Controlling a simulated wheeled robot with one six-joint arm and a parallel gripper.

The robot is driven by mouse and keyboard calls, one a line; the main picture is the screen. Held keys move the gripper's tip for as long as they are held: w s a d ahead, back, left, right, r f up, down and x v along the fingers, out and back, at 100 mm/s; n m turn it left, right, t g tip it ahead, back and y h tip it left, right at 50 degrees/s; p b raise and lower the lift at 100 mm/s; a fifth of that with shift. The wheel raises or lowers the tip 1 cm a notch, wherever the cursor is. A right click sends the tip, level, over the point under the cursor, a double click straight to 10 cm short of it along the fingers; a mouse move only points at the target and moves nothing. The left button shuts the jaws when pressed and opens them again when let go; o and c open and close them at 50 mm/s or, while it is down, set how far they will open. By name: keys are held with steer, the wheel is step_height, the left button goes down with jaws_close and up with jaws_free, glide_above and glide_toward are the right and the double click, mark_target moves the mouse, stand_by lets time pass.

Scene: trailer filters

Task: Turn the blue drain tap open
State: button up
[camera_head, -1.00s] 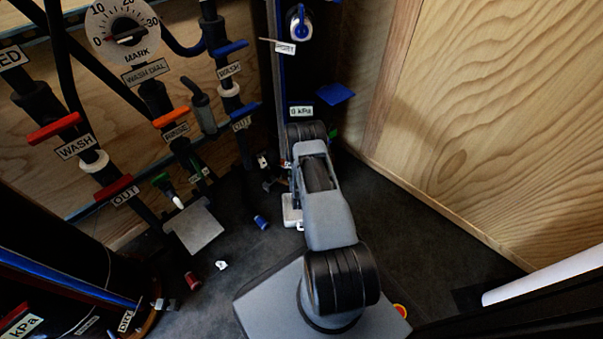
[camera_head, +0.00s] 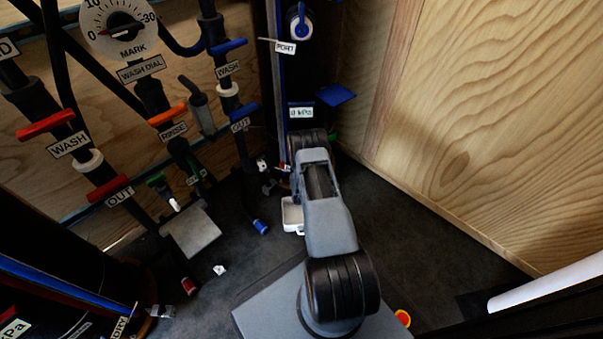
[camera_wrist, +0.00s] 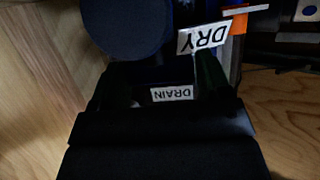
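A DRAIN label (camera_wrist: 171,94) shows in the wrist view between the two dark fingers of my gripper (camera_wrist: 165,78). The fingers stand apart; the picture is very dark and I see nothing clearly held. The drain tap's own handle cannot be made out with certainty. A dark blue round part (camera_wrist: 125,25) fills the top left of that view, close to the fingers. A DRY label (camera_wrist: 204,37) hangs behind at the right. In the head view my arm hides the gripper. A flat blue lever (camera_head: 337,95) sits just above the arm's far end.
Left is a pipe panel with red WASH (camera_head: 45,125) and OUT levers, an orange RINSE lever (camera_head: 167,115) and a dial (camera_head: 122,27). A wooden wall (camera_head: 480,110) closes the right. Small loose parts, including a blue one (camera_head: 261,227), lie on the dark floor.

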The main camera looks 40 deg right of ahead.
steer(key=c, duration=0.5)
steer(key=shift+n+y, duration=0.3)
steer(key=n+t+y, duration=0.1)
steer(key=n+y, duration=0.1)
steer(key=shift+d+n+t+y, duration=0.1)
steer(key=shift+n+t+y, duration=0.2)
steer(key=shift+y, duration=0.1)
steer(key=n+y, duration=0.4)
steer(key=y, duration=0.1)
steer(key=shift+n+t, duration=0.3)
steer(key=shift+t, duration=0.1)
steer(key=n+g+y, duration=0.1)
steer(key=n+y, duration=0.1)
steer(key=y, duration=0.1)
steer(key=n+g+y, duration=0.1)
steer(key=n+y, duration=0.2)
steer(key=shift+n, duration=0.3)
steer(key=n+g+y, duration=0.3)
steer(key=n+y, duration=0.1)
steer(key=shift+n+g+y, duration=0.3)
steer(key=shift+n+g, duration=0.1)
steer(key=shift+g, duration=0.1)
